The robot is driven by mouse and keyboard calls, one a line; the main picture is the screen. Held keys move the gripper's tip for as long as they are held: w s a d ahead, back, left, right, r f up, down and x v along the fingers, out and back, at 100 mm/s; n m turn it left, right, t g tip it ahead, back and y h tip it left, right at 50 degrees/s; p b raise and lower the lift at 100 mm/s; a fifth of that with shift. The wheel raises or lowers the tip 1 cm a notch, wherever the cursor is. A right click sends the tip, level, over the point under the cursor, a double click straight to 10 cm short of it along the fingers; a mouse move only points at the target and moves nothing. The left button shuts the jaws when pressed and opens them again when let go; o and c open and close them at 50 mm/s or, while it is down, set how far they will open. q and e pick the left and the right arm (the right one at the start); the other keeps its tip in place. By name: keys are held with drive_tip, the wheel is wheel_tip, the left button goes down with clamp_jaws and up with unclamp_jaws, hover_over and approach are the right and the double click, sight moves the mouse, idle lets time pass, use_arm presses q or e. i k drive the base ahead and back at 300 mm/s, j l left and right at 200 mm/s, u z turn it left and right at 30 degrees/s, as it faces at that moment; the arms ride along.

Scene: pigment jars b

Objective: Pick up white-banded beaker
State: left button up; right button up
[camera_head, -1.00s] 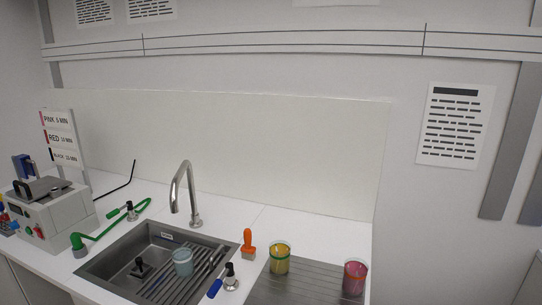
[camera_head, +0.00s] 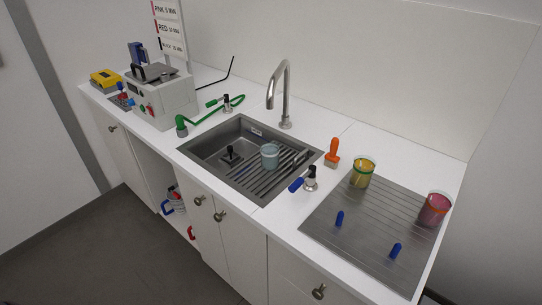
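Three beakers show in the head view. A pale blue-grey beaker (camera_head: 269,158) stands on the ribbed rack in the sink; its band is too small to make out clearly. I cannot tell for sure which beaker has the white band. Neither of my grippers is in view.
The sink (camera_head: 205,146) has a tall tap (camera_head: 285,95). An orange-handled brush (camera_head: 332,152) and a blue-handled valve (camera_head: 309,181) stand between sink and drainboard (camera_head: 323,234). Two small blue pieces (camera_head: 340,217) (camera_head: 395,250) are on the drainboard's front. A grey machine (camera_head: 163,100) stands left.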

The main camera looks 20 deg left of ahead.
sight(269, 150)
drive_tip(key=i+j+u, duration=0.1)
drive_tip(key=u, duration=0.3)
drive_tip(key=i+u, duration=0.25)
drive_tip(key=u, duration=0.2)
drive_tip(key=i+j+z, duration=0.1)
drive_tip(key=j, duration=0.1)
